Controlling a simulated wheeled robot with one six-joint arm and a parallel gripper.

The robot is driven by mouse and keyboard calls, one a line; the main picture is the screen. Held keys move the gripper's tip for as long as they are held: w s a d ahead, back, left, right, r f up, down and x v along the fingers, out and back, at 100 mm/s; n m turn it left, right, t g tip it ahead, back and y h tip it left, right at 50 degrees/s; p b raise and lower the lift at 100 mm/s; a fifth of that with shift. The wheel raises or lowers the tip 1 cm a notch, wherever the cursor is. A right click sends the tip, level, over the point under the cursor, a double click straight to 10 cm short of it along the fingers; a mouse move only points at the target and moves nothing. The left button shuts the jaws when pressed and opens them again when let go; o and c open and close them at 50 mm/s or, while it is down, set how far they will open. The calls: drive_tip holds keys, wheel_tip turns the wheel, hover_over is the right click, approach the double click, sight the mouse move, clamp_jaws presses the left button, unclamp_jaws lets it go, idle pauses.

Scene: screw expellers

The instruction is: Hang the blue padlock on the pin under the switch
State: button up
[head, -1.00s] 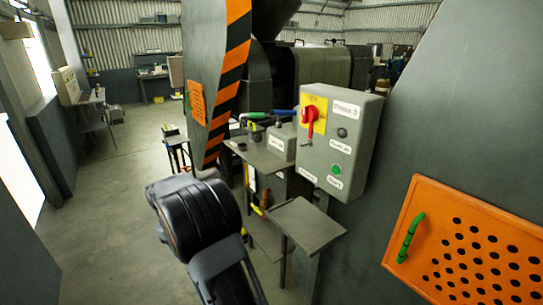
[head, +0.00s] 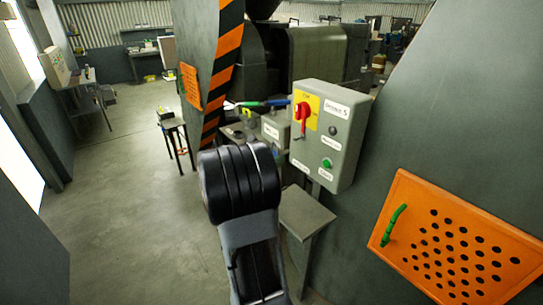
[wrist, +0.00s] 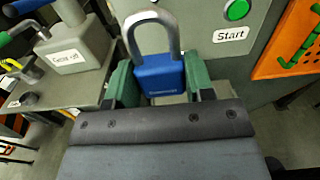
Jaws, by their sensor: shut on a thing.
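The blue padlock (wrist: 160,76) stands upright in the wrist view, its grey shackle upward. My gripper (wrist: 158,88) is shut on its body, a green finger on each side. The grey switch box (head: 325,135) carries a red rotary switch (head: 302,117) on a yellow plate (head: 306,106) in the head view. In the head view my black arm hides the gripper and padlock. In the wrist view the padlock is in front of the box's lower part, left of the green Start button (wrist: 237,10).
A small grey table (head: 305,212) stands below the switch box. An orange perforated panel (head: 450,240) with a green handle is at the right. A bench with a grey box (wrist: 75,50) lies left of the padlock. Open floor (head: 130,200) spreads to the left.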

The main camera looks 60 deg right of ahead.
sight(302, 148)
drive_tip(key=x, duration=0.4)
drive_tip(key=shift+r, duration=0.1)
idle(0.3)
drive_tip(key=shift+d+r, duration=0.15)
idle(0.7)
drive_tip(key=shift+x, duration=1)
drive_tip(key=shift+s+d, duration=0.1)
drive_tip(key=shift+d, duration=0.15)
drive_tip(key=shift+x, duration=1.2)
idle(0.6)
drive_tip(key=shift+s+d+r, duration=0.1)
drive_tip(key=shift+d, duration=0.2)
drive_tip(key=shift+f+b, duration=0.75)
drive_tip(key=shift+b, duration=0.2)
